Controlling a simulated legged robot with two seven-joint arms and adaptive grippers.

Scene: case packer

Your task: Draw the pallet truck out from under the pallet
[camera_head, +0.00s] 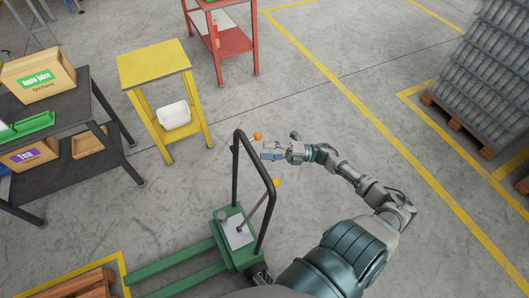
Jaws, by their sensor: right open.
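The green pallet truck (237,239) stands at the lower middle, with its tall black handle frame (264,173) rising on the near side. Its green forks (172,263) point to the lower left. A wooden pallet (78,286) lies at the lower left corner, cut off by the picture edge. The upper fork's tip is close to the pallet's right side; I cannot tell whether any fork is under it. My right gripper (270,151) is open and empty, just right of the handle frame, close to an orange knob (258,136). My left gripper is out of view.
A yellow stand (155,64) with a white container, a dark table (78,97) with boxes and a red table (235,43) stand left and behind. A loaded pallet of bottles (497,75) stands at right. Floor between is clear, with yellow lines.

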